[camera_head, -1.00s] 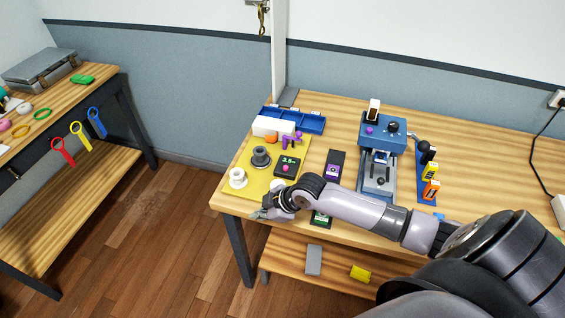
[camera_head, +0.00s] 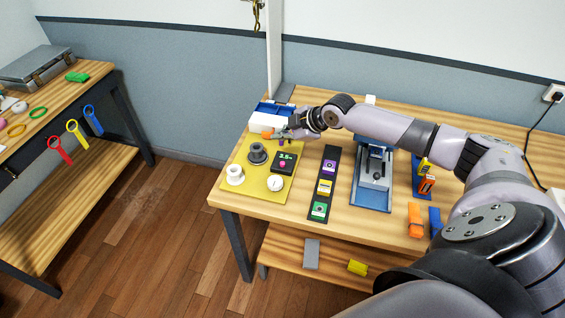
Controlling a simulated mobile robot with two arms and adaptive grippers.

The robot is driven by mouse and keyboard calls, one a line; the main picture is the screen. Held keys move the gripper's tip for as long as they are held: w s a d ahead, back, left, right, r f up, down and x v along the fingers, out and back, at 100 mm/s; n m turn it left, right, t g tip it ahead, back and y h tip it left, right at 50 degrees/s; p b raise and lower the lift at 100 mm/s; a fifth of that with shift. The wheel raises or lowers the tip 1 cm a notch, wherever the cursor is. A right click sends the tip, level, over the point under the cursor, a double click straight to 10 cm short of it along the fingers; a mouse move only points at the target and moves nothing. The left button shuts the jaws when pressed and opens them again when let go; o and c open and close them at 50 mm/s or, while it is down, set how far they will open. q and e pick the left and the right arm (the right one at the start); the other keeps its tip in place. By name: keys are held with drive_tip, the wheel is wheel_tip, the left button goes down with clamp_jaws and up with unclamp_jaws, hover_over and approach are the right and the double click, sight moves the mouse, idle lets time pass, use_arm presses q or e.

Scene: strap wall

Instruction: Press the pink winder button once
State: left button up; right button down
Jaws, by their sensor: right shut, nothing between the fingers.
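The winder is a small black box (camera_head: 291,157) with a lit display, on the yellow mat (camera_head: 243,181) in the head view. Its pink button (camera_head: 283,164) shows as a small spot below the display. My right gripper (camera_head: 280,134) is shut and empty. It is above the back part of the mat, behind the winder box and apart from the button in the picture. It partly covers the orange and purple items there. My left gripper is not in view.
On the mat stand a white spool (camera_head: 235,175), a grey spool (camera_head: 257,154) and a white round dial (camera_head: 275,184). A white box (camera_head: 262,122) and blue tray (camera_head: 270,107) are behind. A black strip (camera_head: 321,203) and blue press (camera_head: 371,197) stand right.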

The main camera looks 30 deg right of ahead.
drive_tip(key=shift+f, duration=0.1)
drive_tip(key=b, duration=0.6)
hover_over(282, 165)
wheel_tip(282, 165, down, 8)
drive_tip(key=shift+r, duration=0.25)
drive_tip(key=shift+f+b, duration=0.45)
drive_tip(key=shift+f, duration=0.15)
drive_tip(key=shift+f, duration=0.1)
idle(0.3)
drive_tip(key=shift+f+b, duration=0.3)
drive_tip(key=shift+f+b, duration=0.4)
drive_tip(key=shift+f, duration=0.15)
idle(0.7)
idle(0.3)
drive_tip(key=shift+r+p, duration=0.8)
drive_tip(key=shift+r, duration=0.15)
drive_tip(key=shift+r, duration=0.1)
